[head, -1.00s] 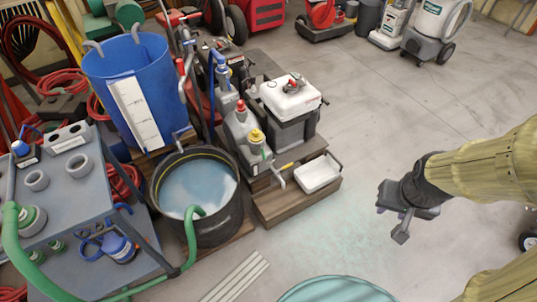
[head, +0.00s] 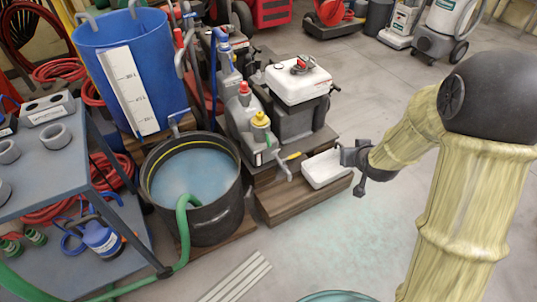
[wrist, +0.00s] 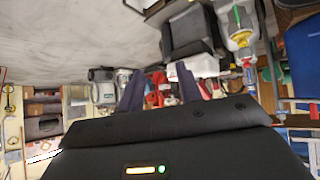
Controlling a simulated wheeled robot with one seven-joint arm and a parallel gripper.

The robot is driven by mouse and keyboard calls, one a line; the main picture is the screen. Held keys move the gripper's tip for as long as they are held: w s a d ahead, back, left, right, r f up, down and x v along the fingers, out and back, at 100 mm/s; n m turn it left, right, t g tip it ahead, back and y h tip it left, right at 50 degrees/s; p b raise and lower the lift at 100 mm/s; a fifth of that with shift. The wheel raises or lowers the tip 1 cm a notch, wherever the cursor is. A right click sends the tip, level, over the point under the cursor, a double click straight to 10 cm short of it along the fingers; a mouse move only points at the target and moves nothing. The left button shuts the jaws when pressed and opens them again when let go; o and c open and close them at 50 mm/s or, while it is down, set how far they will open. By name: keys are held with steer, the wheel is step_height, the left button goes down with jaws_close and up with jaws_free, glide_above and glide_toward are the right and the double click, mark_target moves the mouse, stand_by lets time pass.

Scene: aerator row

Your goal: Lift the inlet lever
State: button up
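The grey pump unit (head: 240,118) with red and yellow caps stands on a wooden step beside the black tub. A small lever with a yellow end (head: 291,156) sticks out low on its right side, above a bent grey spout. I cannot tell for certain which handle is the inlet lever; a blue handle (head: 221,36) also rises behind the unit. My gripper (head: 351,172) is near the right end of the white tray, apart from the levers. In the wrist view its two dark fingers (wrist: 162,90) stand apart with nothing visibly held between them.
The white tray (head: 325,169) lies on the wooden step (head: 300,202). The black tub (head: 195,212) holds bluish liquid and a green hose. A white-topped machine (head: 298,79) stands behind the tray. Open floor (head: 400,80) lies behind and to the right.

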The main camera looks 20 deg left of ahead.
mark_target(269, 144)
steer(key=w+a+f+n+t+y+b, duration=0.2)
steer(key=a+f+y+b, duration=0.2)
steer(key=a+f+b, duration=0.5)
steer(key=w+a+f+n+t+y+b, duration=0.2)
steer(key=a+f+y+b, duration=0.3)
steer(key=a+f+b, duration=0.4)
steer(key=a+f, duration=0.3)
steer(key=f, duration=0.4)
steer(key=shift+w+a+n+t, duration=0.15)
steer(key=shift+a+n+t, duration=0.05)
steer(key=shift+n+t, duration=0.1)
steer(key=b+x, duration=0.8)
steer(key=x, duration=0.8)
steer(key=shift+w+f, duration=0.1)
steer(key=shift+w, duration=0.15)
steer(key=shift+w+a, duration=0.4)
jaws_close()
